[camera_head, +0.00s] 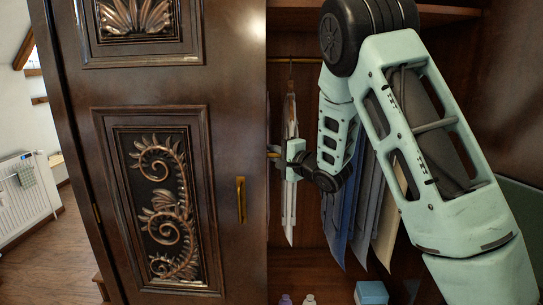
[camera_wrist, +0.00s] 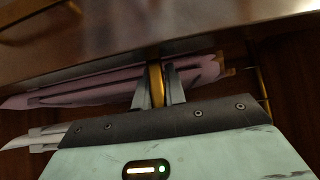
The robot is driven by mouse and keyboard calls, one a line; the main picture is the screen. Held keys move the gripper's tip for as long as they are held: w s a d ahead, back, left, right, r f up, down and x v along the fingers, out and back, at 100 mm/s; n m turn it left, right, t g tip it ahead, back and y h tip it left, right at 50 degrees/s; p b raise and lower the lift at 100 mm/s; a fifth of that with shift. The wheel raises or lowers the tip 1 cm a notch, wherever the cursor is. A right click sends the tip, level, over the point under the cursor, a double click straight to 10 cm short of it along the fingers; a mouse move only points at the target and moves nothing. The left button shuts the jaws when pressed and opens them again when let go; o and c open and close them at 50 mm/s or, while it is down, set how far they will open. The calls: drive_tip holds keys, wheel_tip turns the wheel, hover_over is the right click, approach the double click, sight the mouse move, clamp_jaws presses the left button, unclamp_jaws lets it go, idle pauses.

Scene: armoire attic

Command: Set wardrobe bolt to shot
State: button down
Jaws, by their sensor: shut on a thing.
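The wardrobe door (camera_head: 170,90) is dark wood with carved copper-coloured panels and stands open at the left in the head view. The wardrobe bolt is a small brass piece (camera_wrist: 156,84), upright between my fingers in the wrist view, close to the door's edge. In the head view a bit of brass (camera_head: 272,154) shows at that edge. My gripper (camera_wrist: 160,75) is shut on the brass piece; in the head view my gripper (camera_head: 280,155) reaches in from the right. The fingers hide part of the bolt, so its position is not clear.
A brass pull handle (camera_head: 241,198) is on the door face. Inside, garments (camera_head: 382,210) hang from a brass rail (camera_head: 310,60), close to my forearm. A blue box (camera_head: 371,292) sits at the bottom. A white radiator (camera_head: 22,190) stands at the far left.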

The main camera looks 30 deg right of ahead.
drive_tip(key=c, duration=1.4)
unclamp_jaws()
drive_tip(key=shift+s+a+r, duration=0.1)
drive_tip(key=shift+a+r, duration=0.05)
drive_tip(key=shift+r, duration=0.25)
drive_tip(key=shift+c, duration=0.2)
drive_tip(key=shift+f, duration=0.1)
drive_tip(key=s+d+b, duration=0.1)
drive_tip(key=s+b, duration=0.2)
drive_tip(key=s, duration=0.5)
drive_tip(key=s+d+b, duration=0.2)
drive_tip(key=s+b, duration=0.2)
drive_tip(key=s, duration=0.5)
drive_tip(key=shift+d, duration=0.3)
